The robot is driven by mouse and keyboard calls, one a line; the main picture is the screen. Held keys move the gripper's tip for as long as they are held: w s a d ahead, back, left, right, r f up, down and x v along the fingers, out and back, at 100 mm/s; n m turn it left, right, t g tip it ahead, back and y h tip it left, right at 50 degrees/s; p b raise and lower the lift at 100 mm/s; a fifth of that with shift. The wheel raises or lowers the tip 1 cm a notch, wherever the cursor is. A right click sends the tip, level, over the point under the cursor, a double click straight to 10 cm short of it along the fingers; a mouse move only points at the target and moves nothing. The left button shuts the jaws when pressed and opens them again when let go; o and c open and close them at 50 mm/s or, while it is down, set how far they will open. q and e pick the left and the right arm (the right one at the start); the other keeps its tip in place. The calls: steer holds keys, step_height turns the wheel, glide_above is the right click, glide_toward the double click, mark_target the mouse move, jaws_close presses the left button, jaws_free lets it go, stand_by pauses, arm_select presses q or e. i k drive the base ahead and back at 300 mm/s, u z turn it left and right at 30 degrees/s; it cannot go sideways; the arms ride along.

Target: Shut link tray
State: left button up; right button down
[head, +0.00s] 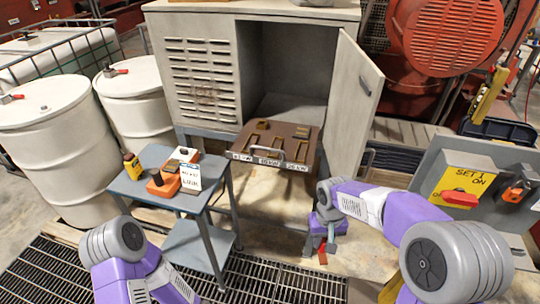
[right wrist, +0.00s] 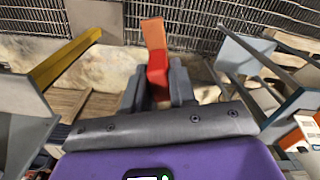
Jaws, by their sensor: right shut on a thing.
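The link tray (head: 303,133) is a brown drawer standing pulled out from the pale cabinet's lower opening. Several tan link pieces lie on it, and white labels (head: 268,162) run along its front edge. A grey loop handle shows near the front edge. My right gripper (head: 322,248) points down in front of and below the tray, apart from it. It is shut on a small red piece with an orange end, which shows between the fingers in the right wrist view (right wrist: 157,68). My left arm enters at the lower left, but its gripper is out of the picture.
The cabinet door (head: 352,100) stands open to the right of the tray. A blue-grey side table (head: 150,157) with small devices and a card stands at left. A grey panel with a yellow box (head: 463,178) is at right. White drums (head: 50,140) stand at far left.

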mark_target(271, 143)
steer(key=u, duration=0.85)
steer(key=i, duration=0.7)
steer(key=z, duration=0.7)
